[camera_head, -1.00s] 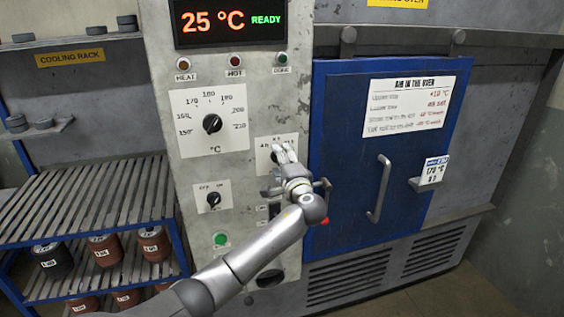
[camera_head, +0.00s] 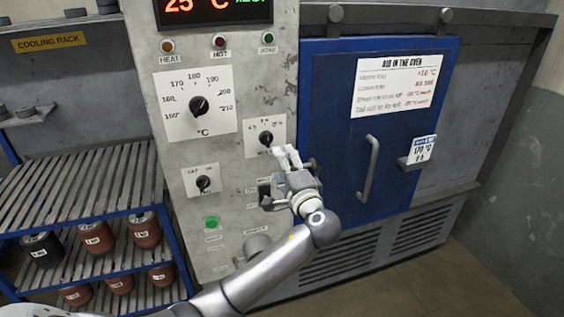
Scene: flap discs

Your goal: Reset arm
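My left arm comes in from the lower left. Its gripper (camera_head: 287,157) is in front of the control panel (camera_head: 233,70), just below the small timer knob (camera_head: 266,138). The two pale fingertips look close together, and nothing is clearly held between them. I cannot tell whether they meet or whether they touch the panel. The wrist hides part of the panel's right edge. My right gripper is not in view.
The blue oven door (camera_head: 335,110) with its upright handle (camera_head: 370,168) stands right of the gripper. A slatted rack (camera_head: 85,185) with several labelled reddish and dark pots is at the left. A green button (camera_head: 211,222) sits low on the panel. Floor shows at lower right.

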